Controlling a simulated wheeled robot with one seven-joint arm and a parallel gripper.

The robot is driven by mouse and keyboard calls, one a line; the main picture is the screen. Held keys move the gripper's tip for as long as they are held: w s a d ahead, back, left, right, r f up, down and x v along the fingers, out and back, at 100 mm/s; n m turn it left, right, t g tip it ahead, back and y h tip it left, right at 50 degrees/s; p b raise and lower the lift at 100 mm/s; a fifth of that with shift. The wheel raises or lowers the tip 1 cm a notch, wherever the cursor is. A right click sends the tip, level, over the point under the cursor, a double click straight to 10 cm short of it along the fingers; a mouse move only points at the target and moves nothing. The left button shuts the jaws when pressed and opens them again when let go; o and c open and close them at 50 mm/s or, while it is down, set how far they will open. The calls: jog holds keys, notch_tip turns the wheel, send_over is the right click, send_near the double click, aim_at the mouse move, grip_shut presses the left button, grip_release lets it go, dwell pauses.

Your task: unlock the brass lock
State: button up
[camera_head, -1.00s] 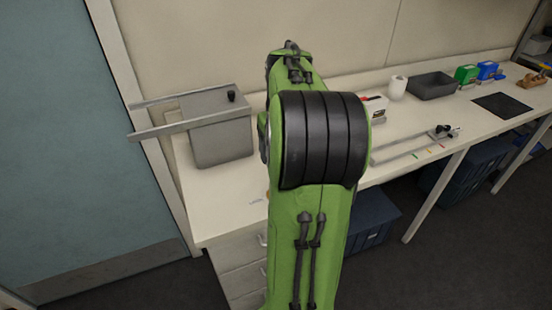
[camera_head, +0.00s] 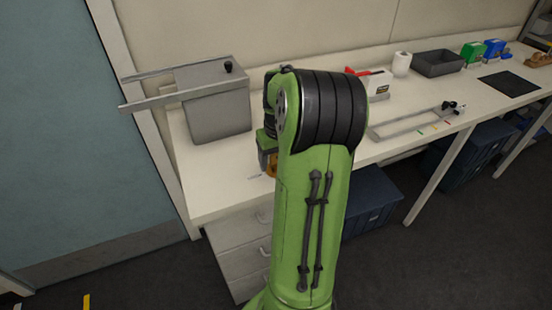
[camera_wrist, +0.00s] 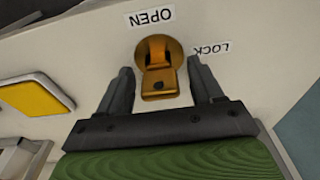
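The brass lock (camera_wrist: 160,68) shows in the wrist view, set in a pale panel. It has a round brass plate with a tab that sticks out toward my gripper. An "OPEN" label (camera_wrist: 150,17) is beside it, upside down in the picture, and a "LOCK" label (camera_wrist: 213,49) is at its right. My gripper (camera_wrist: 160,85) has its two dark fingers apart, one on each side of the brass tab, with gaps showing.
A yellow pad (camera_wrist: 36,97) is left of the lock in the wrist view. In the head view, a grey box with long rails (camera_head: 218,110) stands left on the bench. A metal frame (camera_head: 415,122), a dark tray (camera_head: 438,62) and a white roll (camera_head: 401,64) are at right.

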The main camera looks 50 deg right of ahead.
jog(key=c, duration=1)
jog(key=shift+c, duration=0.2)
jog(key=shift+a+f, duration=0.1)
jog(key=shift+f, duration=0.2)
